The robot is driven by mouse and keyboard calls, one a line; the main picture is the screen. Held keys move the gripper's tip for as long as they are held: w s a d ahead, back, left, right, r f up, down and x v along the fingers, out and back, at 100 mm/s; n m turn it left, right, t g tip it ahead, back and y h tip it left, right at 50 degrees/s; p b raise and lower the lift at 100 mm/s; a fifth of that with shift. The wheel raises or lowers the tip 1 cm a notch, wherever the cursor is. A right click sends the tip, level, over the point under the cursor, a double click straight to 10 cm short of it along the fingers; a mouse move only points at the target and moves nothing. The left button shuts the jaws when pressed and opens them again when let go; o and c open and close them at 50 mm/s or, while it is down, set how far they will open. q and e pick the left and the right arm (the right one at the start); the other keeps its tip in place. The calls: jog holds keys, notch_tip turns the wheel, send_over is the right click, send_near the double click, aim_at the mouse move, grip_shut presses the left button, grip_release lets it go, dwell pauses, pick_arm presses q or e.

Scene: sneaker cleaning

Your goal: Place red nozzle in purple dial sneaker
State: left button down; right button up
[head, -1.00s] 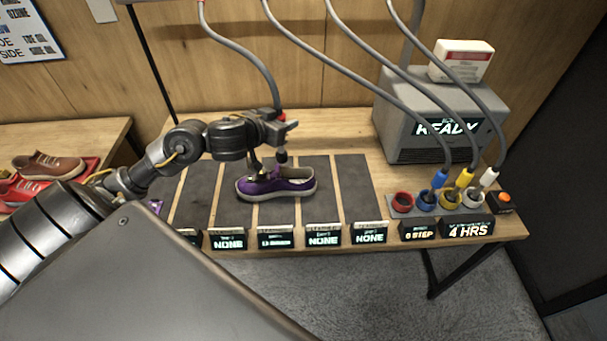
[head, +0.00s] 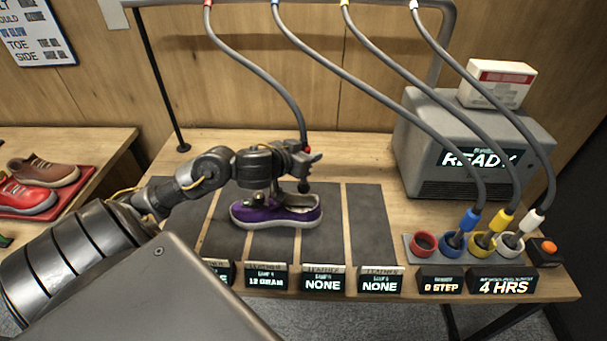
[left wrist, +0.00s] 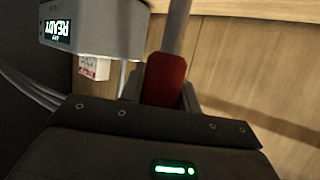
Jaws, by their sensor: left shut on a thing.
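The purple sneaker (head: 262,215) with a white sole stands on the dark mat strips of the table, toe to the left. My left gripper (head: 306,164) is just above the sneaker's opening, shut on the red nozzle (head: 308,150). The nozzle's dark tip points down and overlaps the heel end of the opening in the head view; I cannot tell how deep it is. The left wrist view shows the red nozzle (left wrist: 165,78) between the fingers, its grey hose running upward. My right gripper is not in view.
A grey machine (head: 423,145) reading READY stands at the back right. In front are several coloured holders; the red holder (head: 424,242) is empty, while blue, yellow and white nozzles sit in theirs. Hoses hang overhead. Other shoes lie on a red tray (head: 85,180) at left.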

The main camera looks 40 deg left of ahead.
aim_at(302, 184)
pick_arm(q)
jog(key=shift+f, duration=0.25)
notch_tip(302, 184, down, 5)
jog(key=b, duration=0.3)
jog(key=shift+s+f+b, duration=0.1)
jog(key=shift+f+b, duration=0.1)
jog(key=shift+b, duration=0.2)
jog(key=shift+f+b, duration=1)
jog(key=shift+f, duration=1)
jog(key=c, duration=1.5)
grip_release()
jog(key=shift+f, duration=0.15)
jog(key=o, duration=0.5)
